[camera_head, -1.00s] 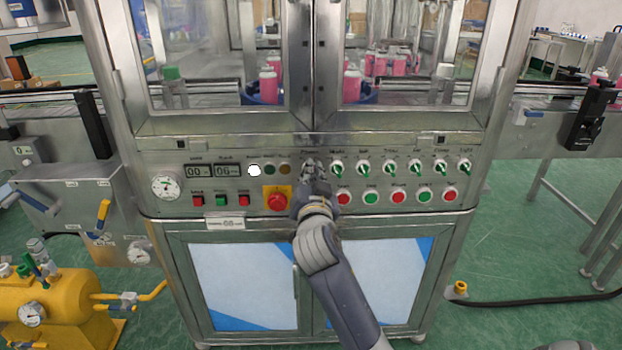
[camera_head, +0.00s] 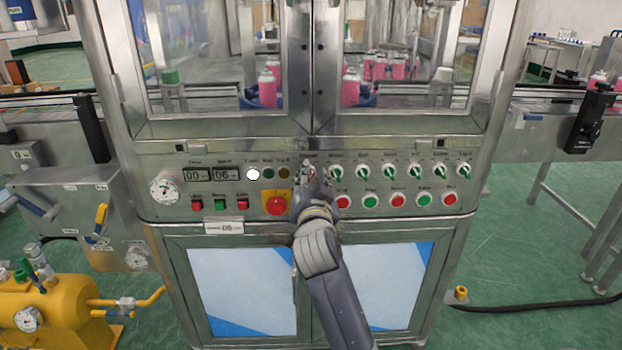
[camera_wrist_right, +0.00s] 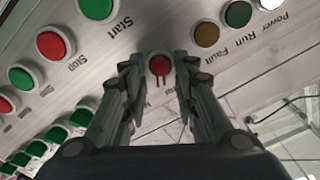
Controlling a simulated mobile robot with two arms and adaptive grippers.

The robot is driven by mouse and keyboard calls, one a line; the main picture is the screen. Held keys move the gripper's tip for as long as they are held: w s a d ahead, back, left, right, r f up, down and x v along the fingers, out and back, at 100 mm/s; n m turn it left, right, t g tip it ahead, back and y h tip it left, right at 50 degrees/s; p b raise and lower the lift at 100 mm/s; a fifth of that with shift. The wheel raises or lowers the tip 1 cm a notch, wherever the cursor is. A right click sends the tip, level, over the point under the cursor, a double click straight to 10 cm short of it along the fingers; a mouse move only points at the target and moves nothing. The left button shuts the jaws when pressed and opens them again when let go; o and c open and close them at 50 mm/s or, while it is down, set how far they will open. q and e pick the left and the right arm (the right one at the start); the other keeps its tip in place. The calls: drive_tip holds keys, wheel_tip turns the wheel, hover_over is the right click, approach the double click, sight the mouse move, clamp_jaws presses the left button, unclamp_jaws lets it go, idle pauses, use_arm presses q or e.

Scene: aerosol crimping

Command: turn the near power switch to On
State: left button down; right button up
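The power switch is a small red round knob (camera_wrist_right: 160,66) on the sloped metal control panel. In the right wrist view it sits between the tips of my right gripper (camera_wrist_right: 158,78). The fingers stand apart on either side of it, with a gap showing at each side, and I see no clear contact. The switch's position lettering is too small or covered to read. My left gripper is not in view.
Several green-and-white switches (camera_head: 390,172) line the panel to the right, above red and green buttons (camera_head: 398,200). A red emergency button on a yellow plate (camera_head: 276,204) is close left of my gripper. Lamps, including a lit white one (camera_head: 253,174), are further left.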

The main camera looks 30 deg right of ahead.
drive_tip(key=v, duration=0.7)
drive_tip(key=shift+s, duration=0.25)
drive_tip(key=shift+a, duration=0.1)
idle(0.4)
